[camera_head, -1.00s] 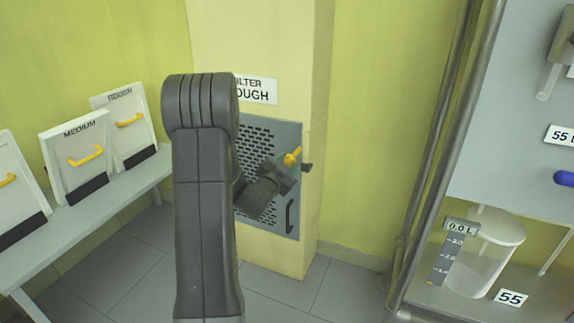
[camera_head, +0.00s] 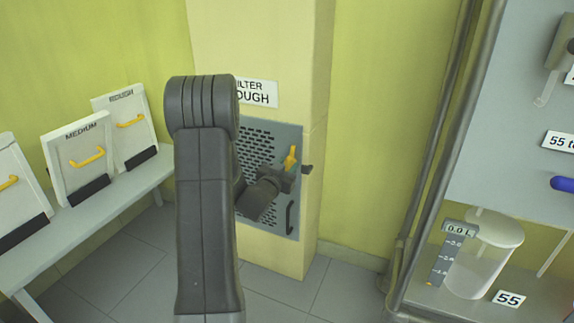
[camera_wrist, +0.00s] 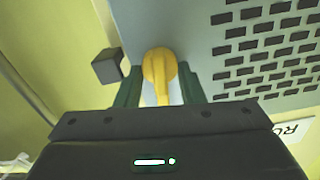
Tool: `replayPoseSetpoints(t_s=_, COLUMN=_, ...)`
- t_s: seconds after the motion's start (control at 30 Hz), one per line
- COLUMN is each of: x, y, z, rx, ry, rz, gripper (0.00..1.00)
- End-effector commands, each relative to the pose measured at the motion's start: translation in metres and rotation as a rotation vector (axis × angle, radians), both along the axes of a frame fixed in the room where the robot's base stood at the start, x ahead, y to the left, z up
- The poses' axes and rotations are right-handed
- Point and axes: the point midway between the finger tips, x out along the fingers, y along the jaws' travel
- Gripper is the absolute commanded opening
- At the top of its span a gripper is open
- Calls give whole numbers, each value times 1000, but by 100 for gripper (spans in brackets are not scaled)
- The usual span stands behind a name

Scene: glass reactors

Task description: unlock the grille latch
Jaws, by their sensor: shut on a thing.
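The grey perforated grille (camera_head: 257,135) is set in the cream column under a sign whose visible part reads "ILTER OUGH". The yellow grille latch (camera_head: 291,157) is at the grille's right edge, its lever tilted but close to upright. In the wrist view the yellow latch (camera_wrist: 158,70) lies between the green fingers of my gripper (camera_wrist: 158,88), which is shut on it. My gripper (camera_head: 288,172) meets the latch from below in the head view. My arm hides the grille's left part.
A dark block (camera_head: 307,169) juts from the column edge beside the latch; it also shows in the wrist view (camera_wrist: 107,66). A black handle (camera_head: 290,216) is low on the grille. Filter panels with yellow handles (camera_head: 86,155) stand on a bench (camera_head: 95,220) at left. Pipes (camera_head: 440,150) stand at right.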

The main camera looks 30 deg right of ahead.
Motion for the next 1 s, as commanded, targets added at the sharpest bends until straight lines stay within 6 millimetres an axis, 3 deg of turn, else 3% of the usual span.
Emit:
replayPoseSetpoints(t_s=0.33, x=1, y=0, z=1, rx=-89, ry=104, rz=0, gripper=12)
replayPoseSetpoints(t_s=0.83, x=1, y=0, z=0, rx=-102, ry=119, rz=0, gripper=12)
replayPoseSetpoints(t_s=0.87, x=1, y=0, z=0, rx=-102, ry=119, rz=0, gripper=39)
replayPoseSetpoints(t_s=0.9, x=1, y=0, z=0, rx=-102, ry=119, rz=0, gripper=43)
replayPoseSetpoints(t_s=1.0, x=1, y=0, z=0, rx=-101, ry=119, rz=0, gripper=43)
